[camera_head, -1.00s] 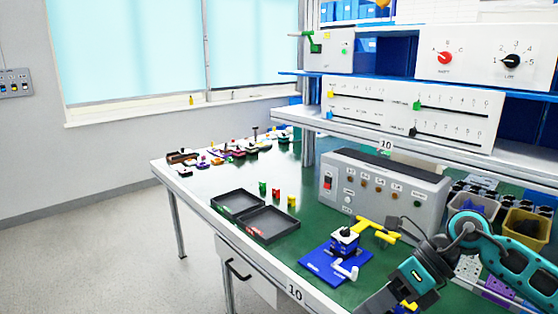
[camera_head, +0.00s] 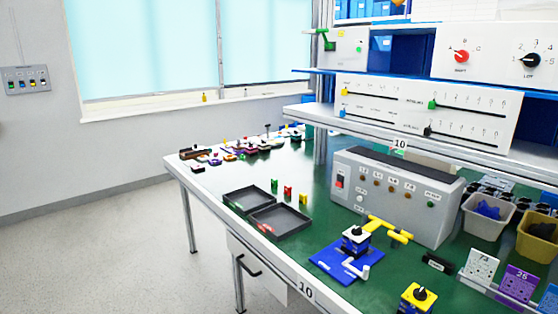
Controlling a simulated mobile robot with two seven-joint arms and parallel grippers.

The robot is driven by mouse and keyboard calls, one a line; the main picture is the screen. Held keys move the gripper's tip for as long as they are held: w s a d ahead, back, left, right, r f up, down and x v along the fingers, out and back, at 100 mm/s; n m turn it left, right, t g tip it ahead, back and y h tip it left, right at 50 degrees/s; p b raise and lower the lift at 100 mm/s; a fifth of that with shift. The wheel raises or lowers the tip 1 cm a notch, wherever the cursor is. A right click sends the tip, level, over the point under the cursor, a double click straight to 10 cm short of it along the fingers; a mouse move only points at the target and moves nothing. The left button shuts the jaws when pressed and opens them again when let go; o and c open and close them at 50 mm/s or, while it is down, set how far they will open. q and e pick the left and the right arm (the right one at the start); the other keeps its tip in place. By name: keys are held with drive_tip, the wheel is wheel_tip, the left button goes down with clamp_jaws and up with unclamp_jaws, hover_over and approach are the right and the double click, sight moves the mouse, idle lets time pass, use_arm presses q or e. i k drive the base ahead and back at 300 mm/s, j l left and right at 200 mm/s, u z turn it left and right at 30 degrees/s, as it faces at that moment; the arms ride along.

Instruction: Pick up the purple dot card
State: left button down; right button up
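A purple card (camera_head: 519,284) marked 26 stands at the lower right of the bench, in a row of cards in a clear holder. A white card (camera_head: 480,264) stands to its left, and part of a blue card (camera_head: 549,298) shows at the right edge. Whether the purple card carries a dot is too small to tell. Neither of my grippers is in view.
The green bench (camera_head: 330,222) holds a grey control box (camera_head: 395,195), a blue base with a crank (camera_head: 347,258), a yellow block with a black knob (camera_head: 417,298), two black trays (camera_head: 280,222) and bins (camera_head: 484,220). A shelf (camera_head: 420,155) overhangs the back.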

sight(518, 285)
drive_tip(key=z, duration=1.55)
